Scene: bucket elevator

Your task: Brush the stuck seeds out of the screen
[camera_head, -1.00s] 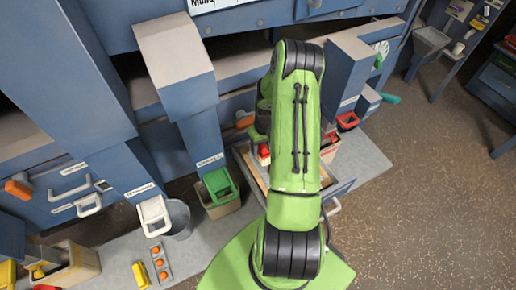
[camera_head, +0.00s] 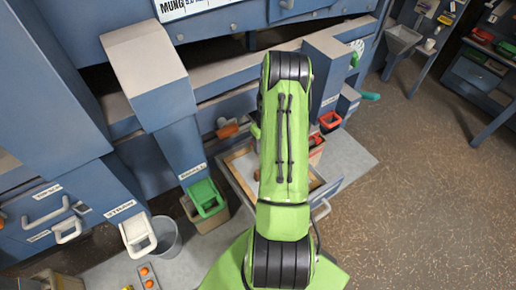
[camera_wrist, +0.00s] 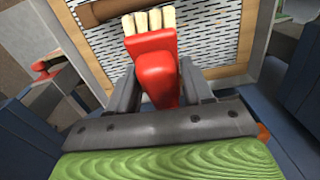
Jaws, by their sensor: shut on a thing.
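My gripper (camera_wrist: 158,88) is shut on a red brush (camera_wrist: 156,72) in the wrist view. The brush's cream bristles (camera_wrist: 150,20) point away from my gripper, over the screen. The screen (camera_wrist: 212,38) is a pale mesh with dark slots in a wooden frame (camera_wrist: 238,70). Whether the bristles touch the mesh is unclear. No stuck seeds can be made out. In the head view, the wooden-framed screen sits in a pulled-out drawer (camera_head: 334,186), partly covered by my green arm. My gripper is hidden there.
Open floor (camera_head: 420,200) lies at right.

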